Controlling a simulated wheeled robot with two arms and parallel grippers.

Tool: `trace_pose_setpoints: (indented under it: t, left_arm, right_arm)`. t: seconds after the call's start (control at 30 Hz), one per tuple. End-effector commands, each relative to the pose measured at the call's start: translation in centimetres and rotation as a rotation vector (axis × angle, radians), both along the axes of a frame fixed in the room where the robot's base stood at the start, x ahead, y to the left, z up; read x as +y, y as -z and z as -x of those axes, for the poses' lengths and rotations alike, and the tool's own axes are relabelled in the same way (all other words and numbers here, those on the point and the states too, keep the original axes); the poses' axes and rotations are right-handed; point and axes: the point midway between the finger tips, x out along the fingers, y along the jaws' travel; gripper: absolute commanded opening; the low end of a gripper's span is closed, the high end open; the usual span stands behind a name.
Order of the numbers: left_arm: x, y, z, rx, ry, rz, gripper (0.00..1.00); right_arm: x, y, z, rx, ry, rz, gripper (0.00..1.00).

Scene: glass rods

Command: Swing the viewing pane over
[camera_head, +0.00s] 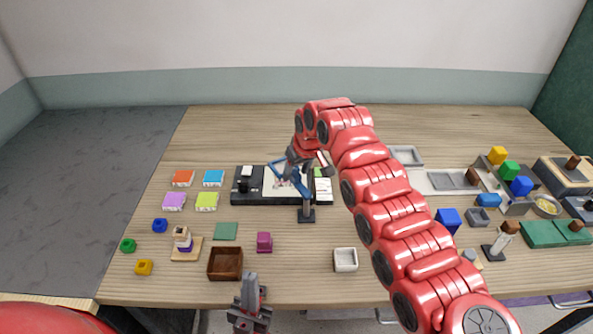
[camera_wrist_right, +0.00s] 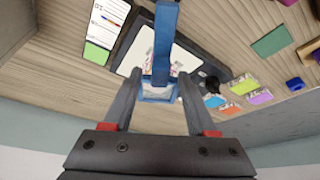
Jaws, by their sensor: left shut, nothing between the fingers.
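The viewing pane (camera_head: 291,178) is a blue-framed piece on a dark stand (camera_head: 306,213), above the black-edged board with white sheets (camera_head: 262,198). It stands tilted over the board. My right gripper (camera_head: 305,163) is at the pane's upper end. In the right wrist view, the pane's blue frame (camera_wrist_right: 162,50) lies between the fingertips of my right gripper (camera_wrist_right: 160,80). I cannot tell whether both fingers press on it. My left gripper (camera_head: 250,284) is shut and empty at the table's front edge. My right arm hides part of the table.
Colored tiles (camera_head: 183,178) and small blocks (camera_head: 160,226) lie at the left. Trays (camera_head: 449,180), colored blocks and green boards (camera_head: 543,234) fill the right.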

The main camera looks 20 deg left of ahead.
Motion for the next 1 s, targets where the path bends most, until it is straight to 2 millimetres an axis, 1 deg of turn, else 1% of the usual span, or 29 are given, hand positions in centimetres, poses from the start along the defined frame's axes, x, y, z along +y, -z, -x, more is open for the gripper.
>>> trace_pose_setpoints:
  t: [0.23,0.4,0.43,0.53,0.6,0.67,0.7,0.8,0.93,1.0]
  left_arm:
    - [0.0,0.2,0.0,0.000,0.000,0.000,0.00]
    - [0.0,0.8,0.0,0.000,0.000,0.000,0.00]
    - [0.0,0.9,0.0,0.000,0.000,0.000,0.00]
    - [0.0,1.2,0.0,0.000,0.000,0.000,0.00]
    - [0.0,1.0,0.0,0.000,0.000,0.000,0.00]
    - [0.0,0.8,0.0,0.000,0.000,0.000,0.00]
    - [0.0,0.5,0.0,0.000,0.000,0.000,0.00]
    - [0.0,0.0,0.0,0.000,0.000,0.000,0.00]
    - [0.0,-0.6,0.0,0.000,0.000,0.000,0.00]
    - [0.0,-0.8,0.0,0.000,0.000,0.000,0.00]
  right_arm:
    - [-0.1,-0.3,0.1,-0.001,0.000,-0.001,0.57]
    - [-0.7,-2.2,0.6,-0.004,0.000,-0.002,0.57]
    - [-0.9,-2.8,0.7,-0.006,0.002,-0.004,0.57]
    - [-1.5,-5.4,1.4,-0.008,0.001,-0.005,0.57]
    - [-2.0,-7.4,2.0,-0.007,0.000,-0.006,0.57]
    - [-2.5,-8.9,2.5,-0.004,0.000,-0.003,0.57]
    - [-2.8,-10.1,2.7,-0.007,0.002,-0.005,0.57]
    - [-3.5,-12.4,3.4,-0.003,0.001,-0.001,0.57]
    - [-4.3,-14.7,4.1,-0.004,0.002,0.000,0.57]
    - [-4.5,-15.4,4.3,-0.003,0.001,0.000,0.57]
